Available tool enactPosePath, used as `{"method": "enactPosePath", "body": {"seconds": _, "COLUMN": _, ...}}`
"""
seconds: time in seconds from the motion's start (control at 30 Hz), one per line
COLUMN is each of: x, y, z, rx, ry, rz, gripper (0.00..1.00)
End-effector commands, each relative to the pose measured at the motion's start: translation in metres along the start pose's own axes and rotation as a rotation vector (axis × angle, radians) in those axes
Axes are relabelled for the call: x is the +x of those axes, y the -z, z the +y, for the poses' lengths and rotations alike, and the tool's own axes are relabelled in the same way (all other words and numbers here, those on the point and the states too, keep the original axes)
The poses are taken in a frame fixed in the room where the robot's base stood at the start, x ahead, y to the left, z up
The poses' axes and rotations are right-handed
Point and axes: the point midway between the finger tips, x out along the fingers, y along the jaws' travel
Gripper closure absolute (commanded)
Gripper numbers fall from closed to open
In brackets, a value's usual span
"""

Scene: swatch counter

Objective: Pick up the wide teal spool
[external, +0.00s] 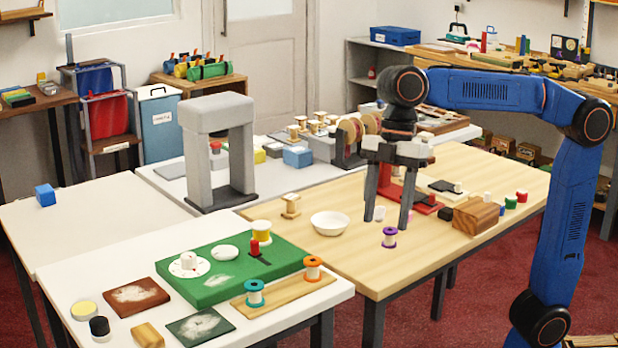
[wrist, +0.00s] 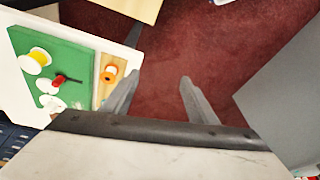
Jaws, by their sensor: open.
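The wide teal spool (external: 254,293) stands upright on a wooden strip (external: 285,290) at the front of the white counter in the external view. I cannot make it out in the wrist view. An orange spool (external: 312,267) stands at the strip's other end; it also shows in the wrist view (wrist: 109,73), left of my fingers. My gripper (external: 386,222) is open and empty, fingers pointing down, up and to the right of the teal spool in the external view. In the wrist view my gripper (wrist: 160,82) has red floor between its fingertips.
A green board (external: 205,285) with a yellow spool (external: 261,231) and a red piece lies behind the strip. A purple spool (external: 389,238) and a white bowl (external: 330,223) are on the wooden table. A grey arch (external: 195,150) stands farther back.

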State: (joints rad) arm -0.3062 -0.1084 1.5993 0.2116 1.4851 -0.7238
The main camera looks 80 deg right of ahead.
Motion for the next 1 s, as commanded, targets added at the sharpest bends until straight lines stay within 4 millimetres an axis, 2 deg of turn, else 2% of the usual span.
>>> {"method": "enactPosePath", "body": {"seconds": 0.03, "x": 0.0, "y": 0.016, "z": 0.01, "rx": -0.033, "ry": 0.004, "rz": -0.01, "gripper": 0.47}}
{"method": "enactPosePath", "body": {"seconds": 0.27, "x": 0.008, "y": 0.071, "z": 0.052, "rx": -0.165, "ry": 0.004, "rz": -0.072, "gripper": 0.47}}
{"method": "enactPosePath", "body": {"seconds": 0.6, "x": 0.039, "y": 0.146, "z": 0.108, "rx": -0.348, "ry": 0.008, "rz": -0.166, "gripper": 0.47}}
{"method": "enactPosePath", "body": {"seconds": 0.8, "x": 0.067, "y": 0.185, "z": 0.136, "rx": -0.446, "ry": 0.015, "rz": -0.22, "gripper": 0.47}}
{"method": "enactPosePath", "body": {"seconds": 1.0, "x": 0.088, "y": 0.209, "z": 0.152, "rx": -0.515, "ry": 0.021, "rz": -0.258, "gripper": 0.47}}
